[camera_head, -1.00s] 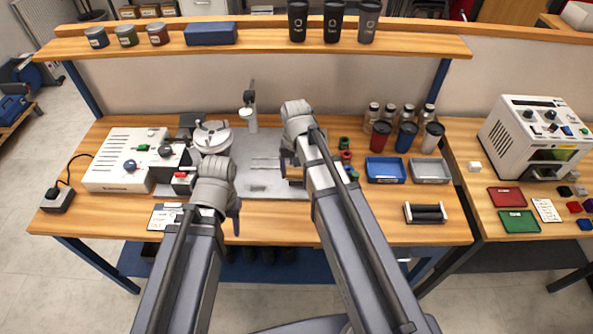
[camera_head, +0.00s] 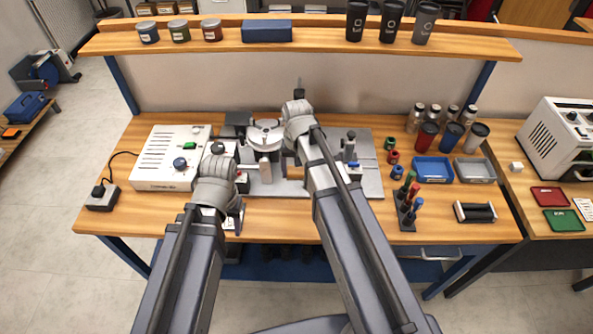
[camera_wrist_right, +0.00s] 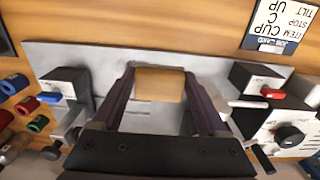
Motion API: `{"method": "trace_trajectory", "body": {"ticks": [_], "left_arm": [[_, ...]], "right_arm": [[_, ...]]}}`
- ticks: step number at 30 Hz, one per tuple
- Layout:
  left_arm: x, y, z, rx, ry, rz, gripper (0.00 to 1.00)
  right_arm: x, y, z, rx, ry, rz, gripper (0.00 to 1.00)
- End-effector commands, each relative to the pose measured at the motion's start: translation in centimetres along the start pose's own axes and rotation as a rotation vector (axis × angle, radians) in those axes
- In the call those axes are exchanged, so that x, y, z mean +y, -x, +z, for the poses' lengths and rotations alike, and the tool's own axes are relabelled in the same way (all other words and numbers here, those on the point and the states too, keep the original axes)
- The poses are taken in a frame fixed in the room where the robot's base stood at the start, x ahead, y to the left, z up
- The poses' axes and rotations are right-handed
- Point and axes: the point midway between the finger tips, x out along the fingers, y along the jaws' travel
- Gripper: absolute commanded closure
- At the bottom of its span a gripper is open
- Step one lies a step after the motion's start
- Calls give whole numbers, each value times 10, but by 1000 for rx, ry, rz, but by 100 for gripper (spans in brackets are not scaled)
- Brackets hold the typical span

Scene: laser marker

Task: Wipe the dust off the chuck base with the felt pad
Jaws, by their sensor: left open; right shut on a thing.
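The tan felt pad (camera_wrist_right: 158,85) is held between the fingers of my right gripper (camera_wrist_right: 160,78) in the right wrist view. Behind it lies a grey metal plate (camera_wrist_right: 108,58), which I take as the chuck base; whether the pad touches it I cannot tell. Dust cannot be made out. My left gripper (camera_head: 238,217) is open and empty near the front edge of the table, left of the plate.
A round metal disc (camera_head: 267,134) stands at the plate's back left, beside a white control box (camera_head: 168,158). A blue-knobbed holder (camera_head: 349,146) stands on the plate's right. A rack of coloured-handled tools (camera_head: 408,208) and blue tray (camera_head: 432,169) are further right.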

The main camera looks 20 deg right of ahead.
Motion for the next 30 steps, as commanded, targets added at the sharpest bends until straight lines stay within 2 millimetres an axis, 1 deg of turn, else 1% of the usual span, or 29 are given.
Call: {"method": "trace_trajectory", "body": {"ticks": [3, 12, 18, 22, 26, 30], "left_arm": [[1, -7, 0, 0, 0, 0, 50], [2, -20, -1, 0, 0, 0, 50], [2, -20, -1, 0, 0, 0, 50], [2, -24, -1, 0, 0, 0, 50], [3, -33, -2, 0, 0, 0, 50], [4, -46, -3, 0, 0, 0, 50]], "right_arm": [[-2, -7, -9, 0, -1, 0, 68], [-8, -20, -30, 0, -4, 0, 68], [-8, -21, -32, 0, -5, 0, 68], [-8, -24, -32, 0, -5, 0, 68], [-9, -33, -32, 0, -5, 0, 68], [-10, -46, -31, 0, -5, 0, 68]]}}
